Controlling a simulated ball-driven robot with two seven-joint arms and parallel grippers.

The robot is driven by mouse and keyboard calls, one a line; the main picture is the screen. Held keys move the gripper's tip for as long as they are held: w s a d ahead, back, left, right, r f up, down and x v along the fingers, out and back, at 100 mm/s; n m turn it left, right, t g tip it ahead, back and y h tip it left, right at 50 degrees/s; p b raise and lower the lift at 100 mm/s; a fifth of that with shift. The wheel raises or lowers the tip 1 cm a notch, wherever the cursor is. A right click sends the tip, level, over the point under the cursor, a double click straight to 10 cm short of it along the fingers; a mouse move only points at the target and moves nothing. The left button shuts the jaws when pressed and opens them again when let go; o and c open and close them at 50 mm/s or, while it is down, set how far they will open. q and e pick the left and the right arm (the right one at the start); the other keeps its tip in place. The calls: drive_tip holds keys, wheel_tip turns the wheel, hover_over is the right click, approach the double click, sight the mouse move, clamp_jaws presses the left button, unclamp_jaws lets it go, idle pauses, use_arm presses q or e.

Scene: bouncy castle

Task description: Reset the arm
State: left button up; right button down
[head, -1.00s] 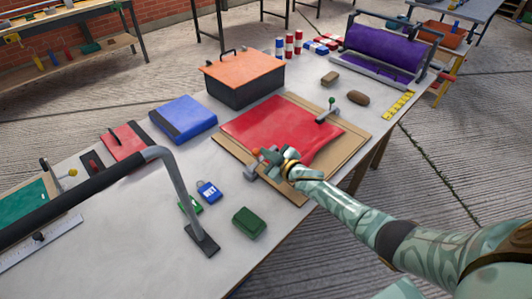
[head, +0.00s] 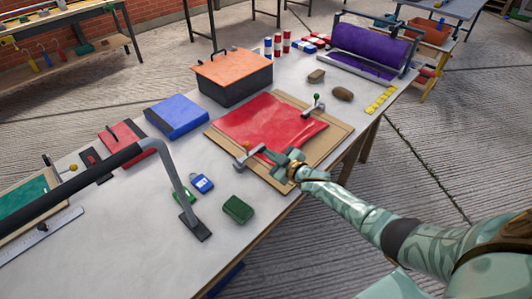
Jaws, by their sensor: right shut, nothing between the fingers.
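My right gripper (head: 272,154) reaches in from the lower right over the front edge of a wooden board (head: 285,175). Its fingers are shut with nothing between them. A small grey clamp (head: 247,158) on the board's front left edge is just left of the fingertips; whether they touch it I cannot tell. A red sheet (head: 262,120) lies on the board beyond the gripper. A second clamp with a green knob (head: 316,100) sits at the board's right side. My left gripper is not in view.
A black box with an orange lid (head: 230,75), a blue case (head: 180,117) and a purple roller (head: 365,48) stand on the table. A bent pipe handle (head: 175,185) rises at the left. A green block (head: 238,209) lies near the front edge.

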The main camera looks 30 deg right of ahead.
drive_tip(key=shift+s+d, duration=0.25)
drive_tip(key=shift+s, duration=0.35)
drive_tip(key=shift+r, duration=0.1)
drive_tip(key=shift+s+a, duration=0.1)
drive_tip(key=shift+s, duration=0.05)
